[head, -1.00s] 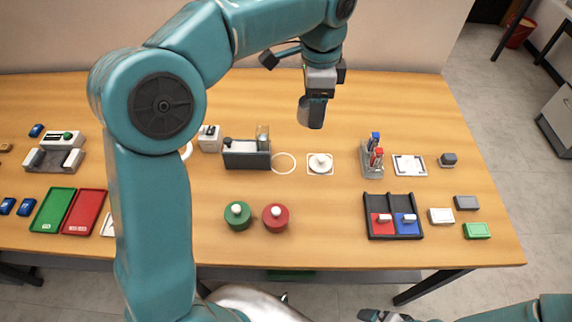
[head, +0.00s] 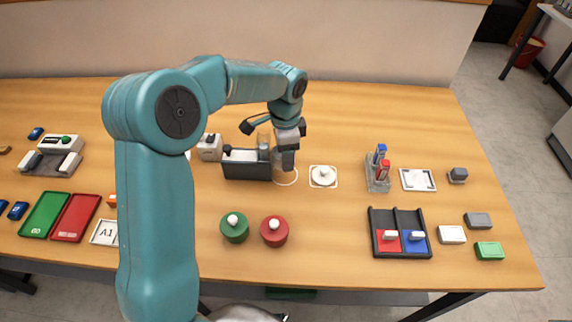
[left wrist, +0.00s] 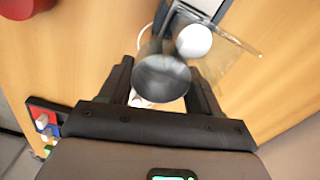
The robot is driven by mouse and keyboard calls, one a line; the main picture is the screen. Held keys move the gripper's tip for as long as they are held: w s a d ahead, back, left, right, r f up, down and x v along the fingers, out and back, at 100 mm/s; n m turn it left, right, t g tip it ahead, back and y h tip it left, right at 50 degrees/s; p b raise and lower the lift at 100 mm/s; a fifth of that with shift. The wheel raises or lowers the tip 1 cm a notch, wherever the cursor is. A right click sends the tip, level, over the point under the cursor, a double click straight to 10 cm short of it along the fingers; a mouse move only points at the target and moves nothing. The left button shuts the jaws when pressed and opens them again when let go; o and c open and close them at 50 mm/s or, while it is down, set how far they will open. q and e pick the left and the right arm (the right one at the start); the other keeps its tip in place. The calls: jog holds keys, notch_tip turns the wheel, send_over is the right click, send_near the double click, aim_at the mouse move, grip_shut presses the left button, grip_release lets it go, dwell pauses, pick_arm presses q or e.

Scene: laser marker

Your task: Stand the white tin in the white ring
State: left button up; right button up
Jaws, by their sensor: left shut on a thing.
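My left gripper (head: 288,166) points down over the white ring (head: 285,185), a thin outline on the table. In the left wrist view its fingers (left wrist: 160,88) are shut on a round tin (left wrist: 160,76), which looks grey and shaded here. Part of the ring (left wrist: 143,36) shows as a thin white arc beyond the tin. The gripper covers the far part of the ring in the head view. I cannot tell whether the tin touches the table. My right gripper is out of view.
A dark box (head: 246,171) with a clear piece stands close left of the ring. Green (head: 234,230) and red (head: 274,233) knobbed discs lie in front. A holder (head: 378,174) stands further right.

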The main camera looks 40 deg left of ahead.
aim_at(286, 174)
pick_arm(q)
jog(key=shift+w+f, duration=0.1)
jog(key=shift+f, duration=2.55)
jog(key=shift+f, duration=0.15)
jog(key=o, duration=1.1)
notch_tip(286, 174, up, 12)
jog(key=shift+r, duration=0.2)
